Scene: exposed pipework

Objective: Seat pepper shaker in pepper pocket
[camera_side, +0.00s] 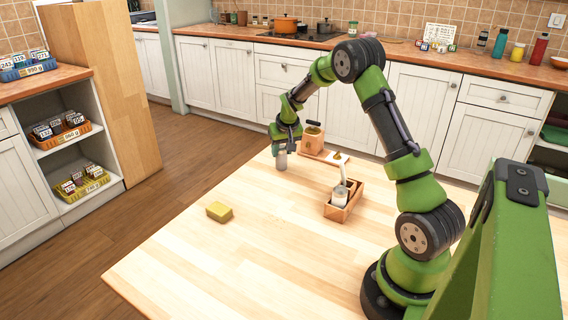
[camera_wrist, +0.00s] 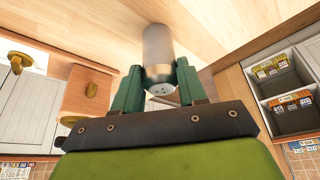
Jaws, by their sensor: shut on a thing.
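The shaker (camera_side: 281,161), a grey cylinder, is held upright in my gripper (camera_side: 282,148) near the table's far left edge. In the wrist view the shaker (camera_wrist: 158,47) sits between the two green fingers of my gripper (camera_wrist: 157,78), its holed grey cap towards the camera. I cannot tell whether its base touches the table. The wooden caddy (camera_side: 341,213) stands to the right and nearer the side camera. A white shaker (camera_side: 340,195) stands in it. Its other pocket is partly hidden, so I cannot make out its inside.
A yellow sponge (camera_side: 219,211) lies on the table (camera_side: 215,265) at the front left. A wooden box (camera_side: 312,142) with a dark knob and a small board (camera_side: 322,156) stand behind the caddy. Bare table lies between the sponge and the caddy.

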